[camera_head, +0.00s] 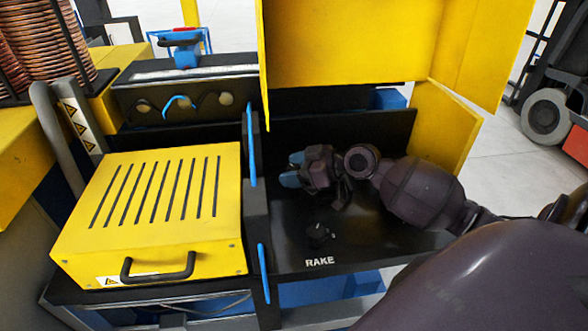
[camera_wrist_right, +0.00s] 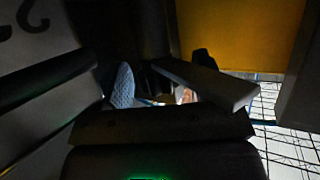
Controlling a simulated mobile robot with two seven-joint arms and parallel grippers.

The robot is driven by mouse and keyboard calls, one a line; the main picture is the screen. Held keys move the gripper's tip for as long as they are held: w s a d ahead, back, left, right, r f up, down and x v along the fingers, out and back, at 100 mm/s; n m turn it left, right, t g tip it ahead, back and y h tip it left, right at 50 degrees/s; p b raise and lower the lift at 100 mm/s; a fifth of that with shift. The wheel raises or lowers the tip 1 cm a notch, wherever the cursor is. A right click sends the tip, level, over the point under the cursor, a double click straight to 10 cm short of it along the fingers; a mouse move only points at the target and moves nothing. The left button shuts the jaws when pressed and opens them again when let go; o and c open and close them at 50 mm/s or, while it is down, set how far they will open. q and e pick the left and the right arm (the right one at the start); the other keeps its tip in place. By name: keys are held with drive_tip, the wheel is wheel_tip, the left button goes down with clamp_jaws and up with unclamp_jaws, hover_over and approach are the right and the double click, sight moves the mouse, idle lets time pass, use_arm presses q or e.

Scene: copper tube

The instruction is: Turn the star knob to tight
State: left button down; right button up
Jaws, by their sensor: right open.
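The star knob (camera_head: 320,235) is a small black knob on the dark panel (camera_head: 390,240), just above the white word RAKE. Its exact setting is too dark to tell. My right gripper (camera_head: 292,170) comes in from the right, above the knob in the head view and apart from it. Its blue-padded fingers point left and are open, with nothing seen between them. In the right wrist view the gripper (camera_wrist_right: 165,92) shows one textured pad and a paler finger; the knob cannot be made out there. My left gripper is not in view.
A yellow slotted box (camera_head: 150,215) with a black handle stands left of the panel, beyond a black upright divider (camera_head: 257,200) with blue edging. Yellow covers (camera_head: 350,45) rise behind and above. Copper coils (camera_head: 45,45) are at the far left. The panel around the knob is clear.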

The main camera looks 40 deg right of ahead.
drive_tip(key=shift+s+d+r, duration=0.15)
drive_tip(key=shift+s+d, duration=0.15)
drive_tip(key=shift+s, duration=0.05)
drive_tip(key=v, duration=0.9)
drive_tip(key=shift+s+d+r, duration=0.2)
drive_tip(key=shift+s, duration=0.1)
